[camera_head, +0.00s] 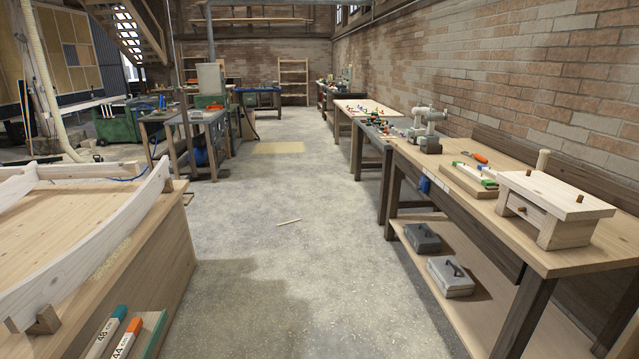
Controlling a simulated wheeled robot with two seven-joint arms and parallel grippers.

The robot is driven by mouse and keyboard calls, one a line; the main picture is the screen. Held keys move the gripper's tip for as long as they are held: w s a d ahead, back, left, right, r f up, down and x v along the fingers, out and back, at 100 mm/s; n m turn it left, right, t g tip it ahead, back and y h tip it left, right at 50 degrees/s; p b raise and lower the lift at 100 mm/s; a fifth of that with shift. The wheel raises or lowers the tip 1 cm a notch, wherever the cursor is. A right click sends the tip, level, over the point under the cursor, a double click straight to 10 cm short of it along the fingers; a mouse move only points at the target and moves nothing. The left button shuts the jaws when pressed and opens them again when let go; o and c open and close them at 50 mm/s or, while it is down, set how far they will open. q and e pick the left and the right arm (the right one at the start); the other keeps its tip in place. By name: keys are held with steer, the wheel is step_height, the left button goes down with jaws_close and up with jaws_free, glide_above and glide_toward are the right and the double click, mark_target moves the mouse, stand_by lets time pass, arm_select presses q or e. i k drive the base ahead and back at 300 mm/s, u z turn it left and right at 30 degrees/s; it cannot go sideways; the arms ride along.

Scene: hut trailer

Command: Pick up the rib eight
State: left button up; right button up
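I cannot tell which piece is rib eight. On the low shelf at the bottom left lie two pale wooden strips with printed marks, one with a teal end (106,333) and one with an orange end (127,338). Their marks look like 48 and 44, and the frame cuts off their near ends. On the right bench, small pale strips with coloured ends (476,174) lie on a wooden board (466,181). Their marks are too small to read. Neither of my grippers is in view.
A pale curved wooden frame (95,258) stands on the left table (60,212). The right workbench (560,262) carries a small wooden stand (555,193) and has grey toolboxes (449,277) underneath. The concrete aisle is open, with a small stick (289,222) on it.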

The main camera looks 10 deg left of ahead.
mark_target(21, 305)
steer(key=u, duration=0.05)
steer(key=i, duration=2.35)
steer(key=u, duration=1.65)
